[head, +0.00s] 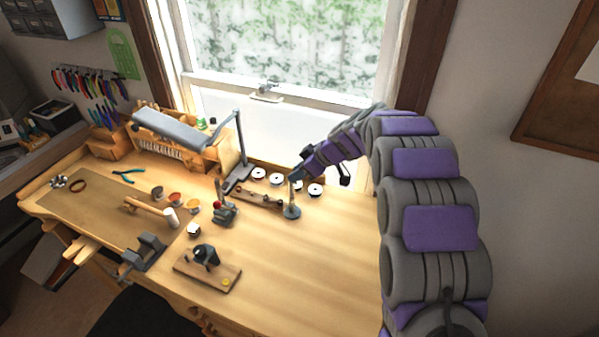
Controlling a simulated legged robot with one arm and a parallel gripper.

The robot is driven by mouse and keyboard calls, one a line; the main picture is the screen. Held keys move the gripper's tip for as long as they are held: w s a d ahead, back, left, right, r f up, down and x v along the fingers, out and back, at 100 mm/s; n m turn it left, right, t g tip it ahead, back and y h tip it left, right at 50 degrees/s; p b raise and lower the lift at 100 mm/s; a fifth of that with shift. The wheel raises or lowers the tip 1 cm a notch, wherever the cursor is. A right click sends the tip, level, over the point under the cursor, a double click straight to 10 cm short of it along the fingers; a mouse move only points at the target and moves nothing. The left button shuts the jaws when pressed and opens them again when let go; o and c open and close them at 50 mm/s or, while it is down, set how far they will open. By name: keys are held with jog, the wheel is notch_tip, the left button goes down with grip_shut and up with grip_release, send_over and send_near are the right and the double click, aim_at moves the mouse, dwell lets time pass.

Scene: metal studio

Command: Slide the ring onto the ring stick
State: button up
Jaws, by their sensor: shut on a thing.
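The ring stick (291,205) stands upright on a round grey base on the bench, right of the small wooden tool rack. My gripper (296,177) is at the top of the stick, its fingers pointing down and left. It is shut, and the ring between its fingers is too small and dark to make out. I cannot tell whether the ring is around the stick's tip or just above it.
White-rimmed round containers (315,190) stand close behind the stick. A grey lamp (240,155) rises to its left. A bench vise (145,252) and a wooden block with a dark tool (207,270) are nearer. The bench's front right is clear.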

jog(key=shift+f+b, duration=0.3)
jog(key=shift+d+f+b, duration=0.15)
jog(key=shift+d+b, duration=0.05)
jog(key=shift+b, duration=0.1)
jog(key=shift+s+f+b, duration=0.1)
jog(key=shift+f+b, duration=0.15)
jog(key=shift+b, duration=0.1)
jog(key=shift+f+b, duration=0.3)
grip_shut()
jog(key=shift+f+b, duration=0.55)
